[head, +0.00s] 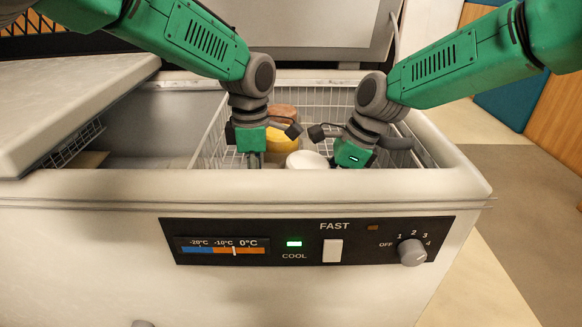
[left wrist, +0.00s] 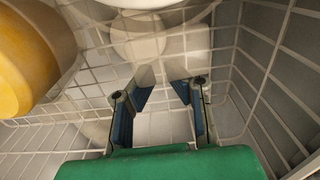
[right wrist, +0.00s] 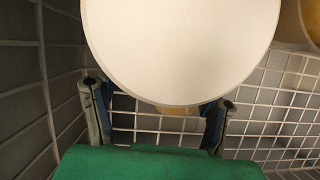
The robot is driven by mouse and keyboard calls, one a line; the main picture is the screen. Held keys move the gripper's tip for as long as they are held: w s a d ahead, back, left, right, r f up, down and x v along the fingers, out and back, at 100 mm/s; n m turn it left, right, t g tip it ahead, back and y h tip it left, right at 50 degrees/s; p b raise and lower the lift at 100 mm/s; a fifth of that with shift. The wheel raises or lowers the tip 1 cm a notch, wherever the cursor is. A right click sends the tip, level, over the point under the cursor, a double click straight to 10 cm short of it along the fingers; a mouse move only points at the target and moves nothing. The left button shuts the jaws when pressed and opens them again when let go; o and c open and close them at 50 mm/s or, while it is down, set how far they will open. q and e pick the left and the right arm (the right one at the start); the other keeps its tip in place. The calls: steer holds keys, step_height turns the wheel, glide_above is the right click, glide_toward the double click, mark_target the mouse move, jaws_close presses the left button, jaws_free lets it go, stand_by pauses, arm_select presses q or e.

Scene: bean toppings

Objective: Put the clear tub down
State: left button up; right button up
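A tub with a round white lid (head: 306,160) is in the wire basket, low between my two grippers; its body is mostly hidden. In the right wrist view the lid (right wrist: 180,45) fills the top middle and covers the fingertips of my right gripper (right wrist: 160,112). Those fingers are spread wide; I cannot tell whether they touch the tub. My right gripper (head: 352,155) is right of the tub in the head view. My left gripper (head: 255,158) points down left of the tub. In the left wrist view its fingers (left wrist: 162,85) are apart with nothing visible between them.
A yellow tub (head: 280,138) stands behind the white lid, with a brown lid (head: 283,112) farther back. The wire basket (head: 325,98) encloses them inside the freezer. The freezer's front rim (head: 250,184) is close in front of both grippers. A sliding lid (head: 70,105) covers the left side.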

arm_select(q)
steer(key=shift+w+d, duration=0.1)
steer(key=shift+d, duration=0.2)
arm_select(e)
steer(key=shift+r, duration=0.1)
arm_select(q)
steer(key=shift+r, duration=0.2)
arm_select(e)
steer(key=shift+d+r, duration=0.15)
steer(key=shift+d, duration=0.05)
arm_select(q)
steer(key=shift+a, duration=0.1)
arm_select(e)
steer(key=shift+a, duration=0.1)
